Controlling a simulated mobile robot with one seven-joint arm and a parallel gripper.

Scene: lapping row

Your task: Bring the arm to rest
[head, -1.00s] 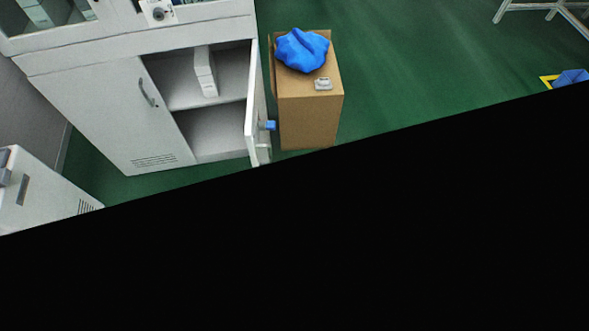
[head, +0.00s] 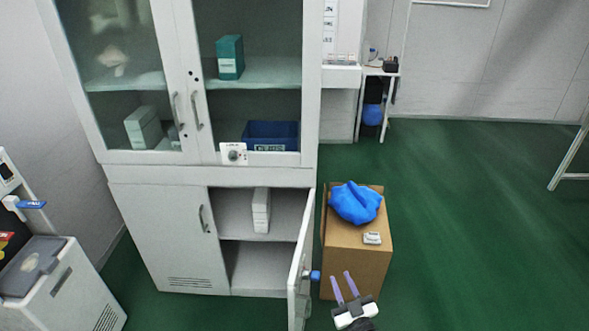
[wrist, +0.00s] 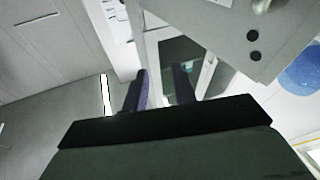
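My gripper (head: 341,277) shows at the bottom of the head view, in front of the cardboard box and right of the open lower cabinet door. Its two purple fingers stand apart with nothing between them. In the wrist view my gripper (wrist: 160,72) also shows an empty gap between its fingers. Most of my arm is out of the head view.
The white cabinet (head: 163,245) has its lower right door (head: 300,262) swung out beside my gripper. A cardboard box (head: 352,271) carries a blue crumpled bag (head: 355,202) and a small pale item (head: 372,238). Green floor (head: 470,240) is clear to the right.

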